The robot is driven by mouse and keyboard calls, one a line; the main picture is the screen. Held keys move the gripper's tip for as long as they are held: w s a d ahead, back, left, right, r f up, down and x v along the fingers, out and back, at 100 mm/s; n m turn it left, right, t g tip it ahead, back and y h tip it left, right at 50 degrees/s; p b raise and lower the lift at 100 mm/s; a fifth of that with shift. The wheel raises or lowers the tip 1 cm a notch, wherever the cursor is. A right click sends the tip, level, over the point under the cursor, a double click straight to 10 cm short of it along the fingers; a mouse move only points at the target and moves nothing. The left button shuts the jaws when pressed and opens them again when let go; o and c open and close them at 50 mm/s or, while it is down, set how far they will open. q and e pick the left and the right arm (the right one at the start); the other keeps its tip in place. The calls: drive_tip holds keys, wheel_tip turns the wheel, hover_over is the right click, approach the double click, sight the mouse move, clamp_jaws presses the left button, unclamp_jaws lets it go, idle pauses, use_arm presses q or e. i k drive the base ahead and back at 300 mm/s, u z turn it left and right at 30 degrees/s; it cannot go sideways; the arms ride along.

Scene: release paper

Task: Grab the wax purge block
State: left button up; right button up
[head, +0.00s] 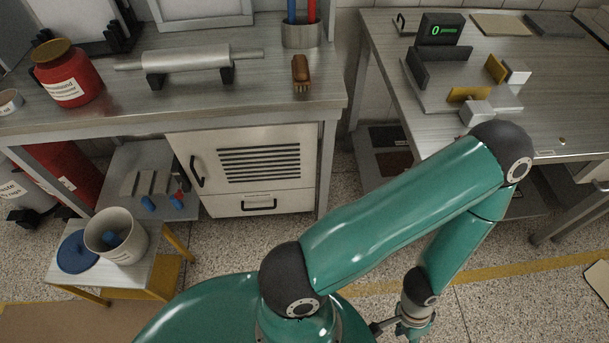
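I cannot pick out the wax purge block with certainty. A small blue piece (111,240) lies inside a white bucket (128,252) on a low stand at the lower left. Two pale blocks, one upper (517,71) and one lower (477,112), sit by yellow plates on the right bench. One green arm of mine crosses the lower right. My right gripper (398,328) hangs low at the bottom edge, partly cut off, far from these things. Its fingers are too hidden to judge. My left gripper is out of view.
The left bench (270,88) holds a red jar (64,82), a roller (190,62), a brush (301,72) and a holder cup (301,34). A blue lid (77,252) lies beside the bucket. Floor between is clear.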

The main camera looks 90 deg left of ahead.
sight(177, 204)
drive_tip(key=z, duration=0.5)
drive_tip(key=i, duration=0.35)
drive_tip(key=u, duration=2.1)
drive_tip(key=i, duration=0.15)
drive_tip(key=u, duration=1.7)
drive_tip(key=i, duration=0.25)
drive_tip(key=u, duration=1.85)
drive_tip(key=k, duration=0.55)
drive_tip(key=u, duration=0.45)
drive_tip(key=i, duration=1.65)
drive_tip(key=z, duration=0.55)
